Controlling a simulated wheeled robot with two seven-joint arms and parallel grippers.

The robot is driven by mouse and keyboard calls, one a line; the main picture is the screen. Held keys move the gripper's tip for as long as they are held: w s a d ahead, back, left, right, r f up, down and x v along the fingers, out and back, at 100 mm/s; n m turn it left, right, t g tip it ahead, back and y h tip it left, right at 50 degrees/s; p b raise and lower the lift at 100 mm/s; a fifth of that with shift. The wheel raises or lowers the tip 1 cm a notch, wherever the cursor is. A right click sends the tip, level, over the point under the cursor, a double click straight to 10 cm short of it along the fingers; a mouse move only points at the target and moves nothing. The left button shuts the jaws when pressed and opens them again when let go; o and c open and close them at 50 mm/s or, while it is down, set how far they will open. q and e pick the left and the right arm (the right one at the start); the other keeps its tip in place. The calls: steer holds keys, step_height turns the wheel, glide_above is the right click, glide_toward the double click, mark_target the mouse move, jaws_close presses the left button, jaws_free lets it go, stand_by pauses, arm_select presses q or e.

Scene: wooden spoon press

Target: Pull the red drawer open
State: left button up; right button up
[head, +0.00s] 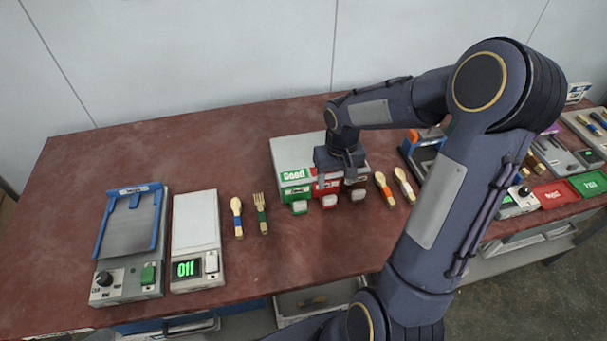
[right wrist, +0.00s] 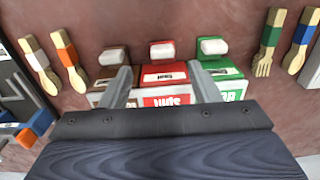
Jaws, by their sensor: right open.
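The red drawer (head: 327,188) is the middle one of three small drawers in a pale cabinet (head: 298,148); its white handle (head: 329,201) sticks out at the front. It looks shut, level with its neighbours. In the right wrist view the red drawer (right wrist: 166,76) lies between my two fingers, and its handle (right wrist: 162,50) is just beyond the fingertips. My right gripper (head: 341,172) is open and empty over the drawer fronts; it also shows in the right wrist view (right wrist: 160,68). My arm hides part of the cabinet top. My left gripper is not in view.
A green drawer (head: 297,190) and a brown drawer (head: 357,187) flank the red one. Wooden spoons (head: 384,188) lie to the right, and a spoon (head: 237,217) and fork (head: 260,213) to the left. A scale (head: 196,230) stands farther left. The table in front is clear.

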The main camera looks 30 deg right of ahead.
mark_target(330, 197)
steer(key=shift+w+f, duration=0.45)
steer(key=shift+w, duration=0.15)
steer(key=shift+w+f, duration=0.15)
steer(key=shift+f, duration=0.15)
step_height(330, 197, down, 7)
steer(key=shift+f, duration=0.15)
jaws_close()
